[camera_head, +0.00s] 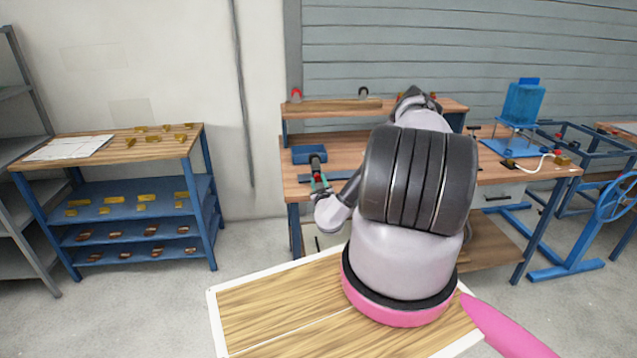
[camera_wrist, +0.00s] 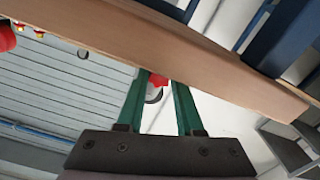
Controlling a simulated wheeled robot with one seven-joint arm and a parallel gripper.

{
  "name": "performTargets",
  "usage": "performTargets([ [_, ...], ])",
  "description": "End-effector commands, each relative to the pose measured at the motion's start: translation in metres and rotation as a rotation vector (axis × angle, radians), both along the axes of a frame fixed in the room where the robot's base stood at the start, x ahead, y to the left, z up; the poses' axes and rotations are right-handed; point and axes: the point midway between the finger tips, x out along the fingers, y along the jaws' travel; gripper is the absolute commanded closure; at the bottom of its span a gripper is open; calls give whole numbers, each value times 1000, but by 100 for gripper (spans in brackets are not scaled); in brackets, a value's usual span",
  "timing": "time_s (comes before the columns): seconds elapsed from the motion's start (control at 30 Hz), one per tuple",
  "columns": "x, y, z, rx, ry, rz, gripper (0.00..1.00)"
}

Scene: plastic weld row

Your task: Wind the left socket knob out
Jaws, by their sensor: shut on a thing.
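My gripper (camera_head: 319,182) is at the front left of the workbench in the head view. Its green fingers are close together at a small red part by a dark fitting (camera_head: 317,158). In the wrist view my gripper (camera_wrist: 158,80) has its two green fingers either side of a red knob (camera_wrist: 158,79), shut on it. The fingers hide the knob's sides. I cannot tell how far the knob is wound out.
A blue tray (camera_head: 310,153) lies on the workbench (camera_head: 345,140) close behind my gripper. A raised wooden shelf (camera_head: 335,106) carries a red-topped item (camera_head: 296,95). In the wrist view a wooden edge (camera_wrist: 200,55) runs close past the fingertips. Another red part (camera_wrist: 6,36) shows far left.

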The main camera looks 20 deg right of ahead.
Motion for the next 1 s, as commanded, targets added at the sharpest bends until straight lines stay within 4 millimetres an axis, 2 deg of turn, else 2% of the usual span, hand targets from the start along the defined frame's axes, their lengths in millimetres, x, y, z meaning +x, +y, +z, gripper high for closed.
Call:
performTargets([
  [0.23,0,0,-1,-215,63,0,100],
  [0.57,-1,0,-1,-241,71,0,100],
  [0.6,-1,0,-1,-240,72,0,61],
  [0.67,-1,0,-1,-241,71,0,38],
  [0.7,-1,0,-1,-240,71,0,34],
  [1.0,-2,0,-1,-240,71,1,34],
])
